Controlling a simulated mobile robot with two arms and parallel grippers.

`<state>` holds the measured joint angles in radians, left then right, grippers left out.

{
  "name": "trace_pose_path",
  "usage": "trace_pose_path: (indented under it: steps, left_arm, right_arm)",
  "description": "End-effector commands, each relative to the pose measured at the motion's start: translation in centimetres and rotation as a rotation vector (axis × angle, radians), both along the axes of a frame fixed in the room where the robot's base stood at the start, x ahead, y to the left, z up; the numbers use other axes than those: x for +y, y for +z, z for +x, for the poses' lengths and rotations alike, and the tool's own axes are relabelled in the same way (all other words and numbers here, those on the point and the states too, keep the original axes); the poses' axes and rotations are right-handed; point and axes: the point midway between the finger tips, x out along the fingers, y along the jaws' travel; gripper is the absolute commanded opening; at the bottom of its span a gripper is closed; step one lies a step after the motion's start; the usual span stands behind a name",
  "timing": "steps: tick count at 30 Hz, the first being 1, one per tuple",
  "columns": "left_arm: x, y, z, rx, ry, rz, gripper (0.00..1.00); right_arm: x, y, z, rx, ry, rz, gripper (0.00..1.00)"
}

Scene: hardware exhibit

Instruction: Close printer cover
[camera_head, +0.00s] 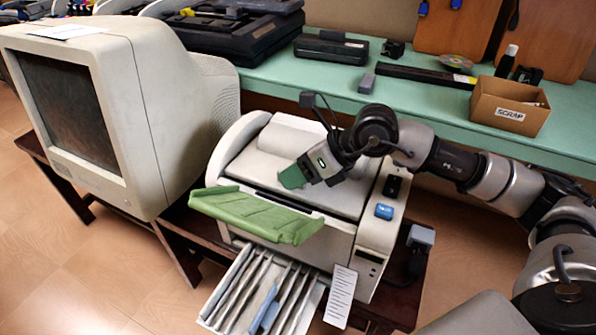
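The beige printer (369,238) stands on a dark wooden table in the middle of the view. Its pale grey top cover (258,170) lies between the printer's side walls, looking low and nearly flat. I cannot tell whether it is fully flush. My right gripper (293,177), with green fingertips, points down and left over the cover's middle front. The fingertips appear at or just above its surface; contact is unclear. The gripper's pose hides whether the fingers are apart. It covers part of the cover. My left gripper is not in view.
A green tray (255,212) juts from the printer's front, above a white slotted paper tray (262,292). A large beige monitor (150,100) stands close at left. Behind is a green bench (330,92) with a cardboard scrap box (508,106).

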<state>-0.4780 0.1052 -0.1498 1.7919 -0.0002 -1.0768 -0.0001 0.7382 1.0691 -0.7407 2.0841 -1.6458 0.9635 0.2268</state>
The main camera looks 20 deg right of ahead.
Motion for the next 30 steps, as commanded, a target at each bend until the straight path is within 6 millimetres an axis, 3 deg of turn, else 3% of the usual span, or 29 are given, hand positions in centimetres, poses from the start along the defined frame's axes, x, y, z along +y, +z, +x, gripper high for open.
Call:
trace_pose_path:
  steps: [1,5,19,30]
  left_arm:
    - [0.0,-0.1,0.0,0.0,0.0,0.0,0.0]
    - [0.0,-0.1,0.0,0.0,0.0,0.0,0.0]
    - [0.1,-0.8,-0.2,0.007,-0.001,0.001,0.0]
    - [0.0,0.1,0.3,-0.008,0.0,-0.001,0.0]
  right_arm:
    - [0.2,-0.9,-0.5,0.025,0.009,-0.003,0.36]
    - [-0.2,-0.5,-0.6,0.024,0.006,-0.005,0.36]
    - [-6.0,5.6,-3.6,0.006,-0.001,-0.004,0.36]
    - [-7.2,7.0,-4.2,0.0,0.002,0.001,0.36]
